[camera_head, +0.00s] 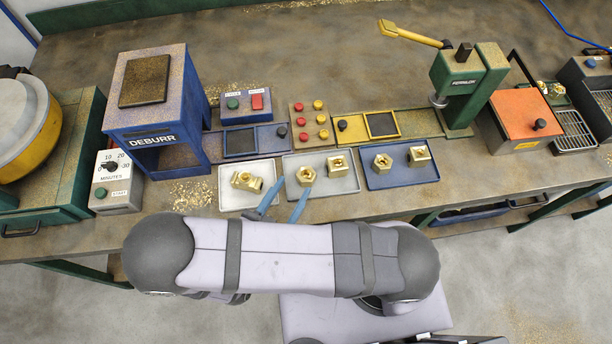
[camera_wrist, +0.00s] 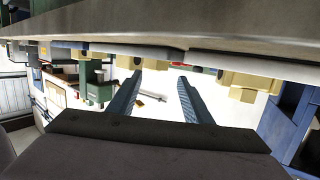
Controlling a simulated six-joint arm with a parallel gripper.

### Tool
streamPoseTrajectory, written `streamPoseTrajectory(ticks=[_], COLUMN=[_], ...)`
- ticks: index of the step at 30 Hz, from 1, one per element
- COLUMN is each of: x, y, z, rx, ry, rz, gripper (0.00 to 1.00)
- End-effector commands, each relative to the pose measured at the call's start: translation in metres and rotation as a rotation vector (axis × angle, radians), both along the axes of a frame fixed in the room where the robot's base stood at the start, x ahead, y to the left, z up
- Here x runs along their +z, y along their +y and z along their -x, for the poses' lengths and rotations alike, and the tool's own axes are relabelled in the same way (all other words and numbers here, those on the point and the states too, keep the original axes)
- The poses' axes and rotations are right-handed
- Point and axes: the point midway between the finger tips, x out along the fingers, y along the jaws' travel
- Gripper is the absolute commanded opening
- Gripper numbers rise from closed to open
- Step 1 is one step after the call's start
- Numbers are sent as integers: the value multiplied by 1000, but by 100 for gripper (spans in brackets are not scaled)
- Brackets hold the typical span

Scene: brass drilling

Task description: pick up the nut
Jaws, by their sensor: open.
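Several brass nuts lie in three shallow trays along the bench front. The left pale tray (camera_head: 232,199) holds brass pieces (camera_head: 246,181) close together. The middle grey tray (camera_head: 346,186) holds a left nut (camera_head: 306,176) and a right nut (camera_head: 337,165). The blue tray (camera_head: 400,178) holds two nuts (camera_head: 382,162) (camera_head: 419,155). My gripper (camera_head: 284,200) is open, its blue fingers apart at the front of the left and middle trays. In the wrist view, which looks upside down, the open fingers (camera_wrist: 158,80) have nothing between them; a nut (camera_wrist: 240,80) shows to their right.
The blue deburr machine (camera_head: 155,110) stands left behind the trays. A button box (camera_head: 246,108), a panel of red and yellow buttons (camera_head: 310,122) and a green press (camera_head: 468,85) stand behind. An orange box (camera_head: 524,118) is at right. Brass chips litter the bench.

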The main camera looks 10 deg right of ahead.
Motion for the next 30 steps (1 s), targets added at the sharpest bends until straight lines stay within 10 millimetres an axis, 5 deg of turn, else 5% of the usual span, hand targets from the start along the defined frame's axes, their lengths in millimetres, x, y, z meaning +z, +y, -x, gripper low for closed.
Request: streamPoseTrajectory(ticks=[20,30], x=[-8,-20], y=[-18,-41], z=[-17,-46], rx=[-13,-15], ry=[6,6], rz=[24,24], gripper=[45,45])
